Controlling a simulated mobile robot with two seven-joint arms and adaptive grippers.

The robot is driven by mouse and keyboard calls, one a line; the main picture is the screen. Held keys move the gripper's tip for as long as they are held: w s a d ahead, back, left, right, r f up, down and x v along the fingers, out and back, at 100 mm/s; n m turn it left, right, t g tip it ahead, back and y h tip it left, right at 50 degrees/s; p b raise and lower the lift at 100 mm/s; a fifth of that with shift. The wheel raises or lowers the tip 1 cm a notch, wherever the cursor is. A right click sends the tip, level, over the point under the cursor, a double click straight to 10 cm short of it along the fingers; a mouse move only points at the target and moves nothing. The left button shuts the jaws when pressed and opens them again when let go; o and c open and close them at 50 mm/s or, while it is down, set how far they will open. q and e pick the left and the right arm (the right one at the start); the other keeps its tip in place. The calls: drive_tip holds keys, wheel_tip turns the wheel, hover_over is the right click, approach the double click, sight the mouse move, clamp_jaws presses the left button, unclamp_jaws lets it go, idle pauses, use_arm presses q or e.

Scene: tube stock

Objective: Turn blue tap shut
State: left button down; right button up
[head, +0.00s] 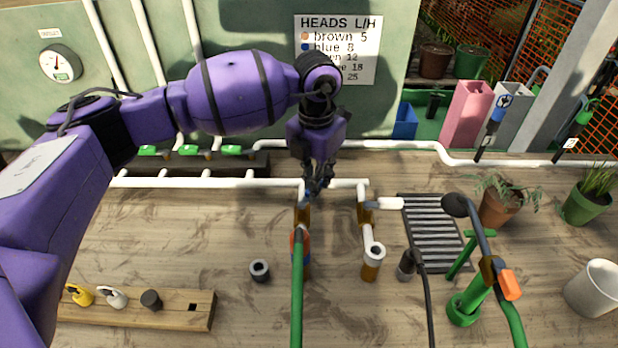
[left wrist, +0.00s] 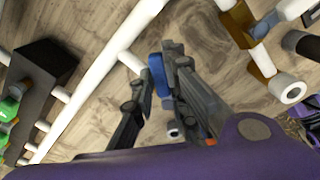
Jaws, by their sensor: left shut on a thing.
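The blue tap (left wrist: 157,75) shows in the left wrist view as a blue handle beside the white pipe. My left gripper (head: 318,185) comes down from above over the pipe junction. Its fingers (left wrist: 153,68) are closed about the blue handle, one on each side. In the head view the fingers mostly hide the handle, and its exact angle cannot be told. A brass fitting (head: 302,214) sits just below it, with a green hose (head: 297,300) on an orange connector (head: 297,240). My right gripper is not in view.
A second brass fitting (head: 364,210) with a white elbow stands to the right. Beyond it are a dark grate (head: 430,215) and a green hand pump (head: 466,300). Green-handled taps (head: 190,151) line the back. A wooden rack (head: 180,306) lies front left; the board between is mostly bare.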

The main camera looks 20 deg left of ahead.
use_arm(q)
drive_tip(key=shift+s+d+m, duration=0.55)
drive_tip(key=shift+m, duration=1.3)
drive_tip(key=shift+s+d+m, duration=0.55)
drive_tip(key=shift+m, duration=1.35)
drive_tip(key=shift+s+d+m, duration=0.55)
drive_tip(key=shift+m, duration=1.3)
drive_tip(key=c, duration=1.7)
unclamp_jaws()
wheel_tip(320, 180, up, 12)
drive_tip(key=shift+r, duration=0.1)
drive_tip(key=shift+s, duration=0.1)
